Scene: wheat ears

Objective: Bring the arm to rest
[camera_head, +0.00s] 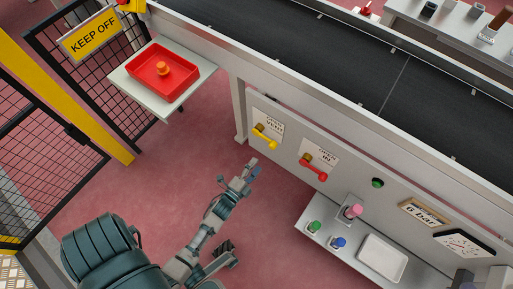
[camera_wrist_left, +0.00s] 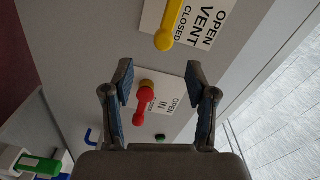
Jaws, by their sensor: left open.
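My left gripper (camera_head: 249,174) is at the end of my left arm, which reaches over the red floor toward the front panel of the conveyor. In the left wrist view the left gripper (camera_wrist_left: 166,98) is open and empty, with its two fingers well apart. The red lever (camera_wrist_left: 144,106) labelled IN shows between the fingers, beyond them. The yellow VENT lever (camera_wrist_left: 167,34) is above the fingertips in that view. In the head view the gripper is apart from the yellow lever (camera_head: 266,136) and the red lever (camera_head: 313,170). My right gripper is not clearly seen.
A red tray (camera_head: 138,82) with an orange knob stands on a pale shelf at upper left. A KEEP OFF fence (camera_head: 88,36) is beside it. A low shelf (camera_head: 325,247) with coloured fittings and a white dish (camera_head: 383,258) is at right. Floor around the gripper is clear.

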